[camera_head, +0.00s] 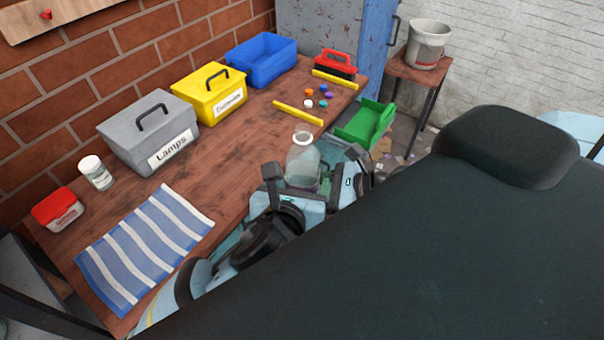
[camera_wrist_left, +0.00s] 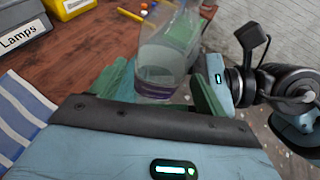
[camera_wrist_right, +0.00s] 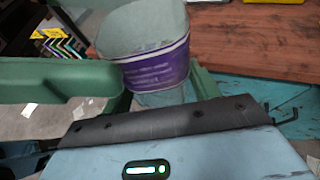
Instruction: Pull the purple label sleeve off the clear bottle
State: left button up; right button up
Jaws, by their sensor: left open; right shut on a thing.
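The clear bottle (camera_head: 302,160) stands upright, neck up, at the front edge of the workbench between my two grippers. The purple label sleeve (camera_wrist_right: 156,69) is around the bottle's lower part, with clear wall below it in the right wrist view; it also shows in the left wrist view (camera_wrist_left: 156,85). My left gripper (camera_wrist_left: 160,88) is open, with its green fingers on either side of the bottle at sleeve height. My right gripper (camera_wrist_right: 160,92) is shut on the bottle low down, near the sleeve's lower edge. The exact contact is partly hidden.
The wooden bench (camera_head: 240,135) carries a striped cloth (camera_head: 145,245), a grey Lamps box (camera_head: 150,130), a yellow box (camera_head: 210,95), a blue bin (camera_head: 261,58), yellow bars and several small caps. A green tray (camera_head: 365,124) is just beyond the bottle.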

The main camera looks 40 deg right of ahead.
aim_at(302, 164)
pick_arm(q)
jog(key=shift+x, duration=1.9)
jog(key=shift+c, duration=0.4)
jog(key=c, duration=0.6)
jog(key=o, duration=0.3)
jog(key=c, duration=0.3)
jog(key=shift+r, duration=1.6)
jog(key=shift+r, duration=0.1)
jog(key=shift+s+r, duration=0.1)
jog(key=shift+r, duration=7.7)
